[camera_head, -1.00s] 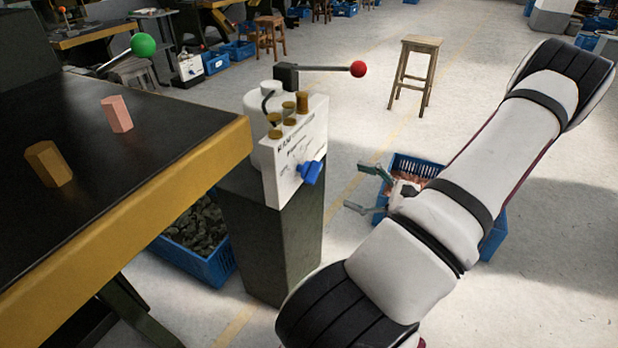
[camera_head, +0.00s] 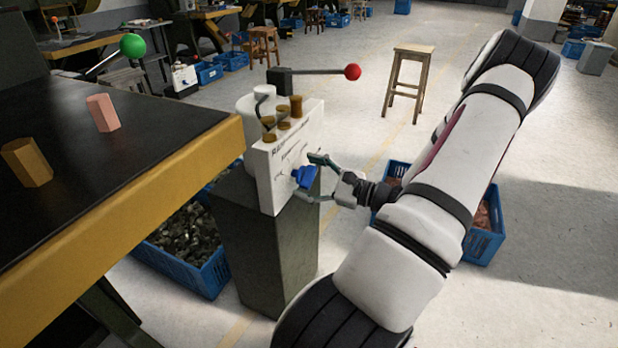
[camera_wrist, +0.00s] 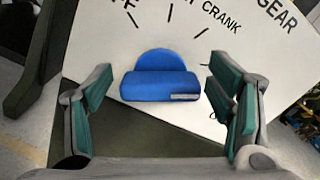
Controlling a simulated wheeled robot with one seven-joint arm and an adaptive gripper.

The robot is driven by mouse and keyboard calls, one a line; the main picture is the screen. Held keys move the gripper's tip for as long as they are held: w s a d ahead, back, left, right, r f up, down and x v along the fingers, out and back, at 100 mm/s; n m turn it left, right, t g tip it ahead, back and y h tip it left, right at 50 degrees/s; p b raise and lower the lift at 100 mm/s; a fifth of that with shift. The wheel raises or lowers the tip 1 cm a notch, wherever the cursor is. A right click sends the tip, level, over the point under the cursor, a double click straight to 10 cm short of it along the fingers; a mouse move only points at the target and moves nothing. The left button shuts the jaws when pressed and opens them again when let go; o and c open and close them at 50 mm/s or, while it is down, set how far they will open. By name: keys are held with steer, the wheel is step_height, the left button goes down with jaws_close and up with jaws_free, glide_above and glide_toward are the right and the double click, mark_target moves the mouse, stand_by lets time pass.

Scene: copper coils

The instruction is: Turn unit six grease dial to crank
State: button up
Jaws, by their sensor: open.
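The grease dial is a blue knob (camera_head: 305,176) on the white front panel (camera_head: 287,160) of a grease unit on a dark pedestal. In the wrist view the blue dial (camera_wrist: 160,78) sits between my open fingers, with gaps on both sides. Tick marks fan out above it, and the words CRANK and GEAR are readable; another label at the left is cut off. Which mark the dial points to is hard to tell. My gripper (camera_head: 318,178) is open around the dial in the head view; its fingers (camera_wrist: 166,100) show green pads.
A lever with a red ball (camera_head: 352,72) extends right from the unit's top. A dark workbench with a yellow edge (camera_head: 130,195) stands at left. Blue crates (camera_head: 200,270) stand on the floor beside the pedestal and behind my arm. A wooden stool (camera_head: 413,50) stands farther back.

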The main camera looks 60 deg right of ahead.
steer(key=c, duration=1.2)
steer(key=shift+o, duration=0.2)
steer(key=n+b, duration=0.2)
steer(key=n, duration=0.2)
steer(key=shift+a+f, duration=0.1)
steer(key=shift+f, duration=0.05)
steer(key=shift+n+b, duration=1.2)
steer(key=shift+n, duration=0.8)
steer(key=o, duration=1.2)
steer(key=shift+c, duration=0.2)
